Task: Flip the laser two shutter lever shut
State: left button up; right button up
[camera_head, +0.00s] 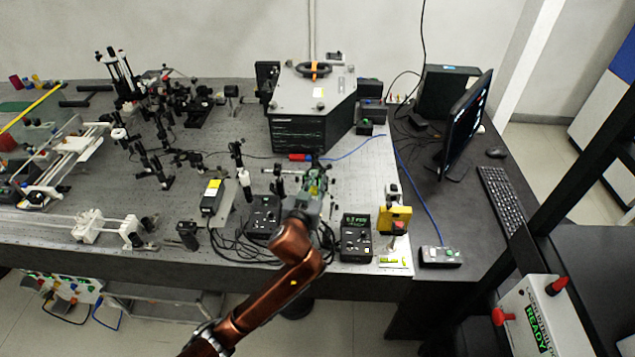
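My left gripper (316,183) is over the front middle of the optical bench (80,222), at the end of my copper-coloured arm. It is small and overlaps the optics behind it, so its finger opening is unclear. A dark box with a yellow label (211,197), which looks like a laser, stands to its left on the bench. I cannot make out which part is the laser two shutter lever, or its position; my gripper and arm hide some of this area. My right gripper is out of view.
Control boxes (355,238) and (264,217) stand near the bench's front edge, with cables between them. A yellow mount (394,217) is at the right. The large dark spectrometer housing (297,135) stands behind. A monitor (466,120) and keyboard (502,200) are farther right.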

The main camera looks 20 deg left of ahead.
pick_arm(q)
jog(key=shift+o, duration=1.3)
jog(key=v, duration=1.2)
jog(key=shift+a+f, duration=0.1)
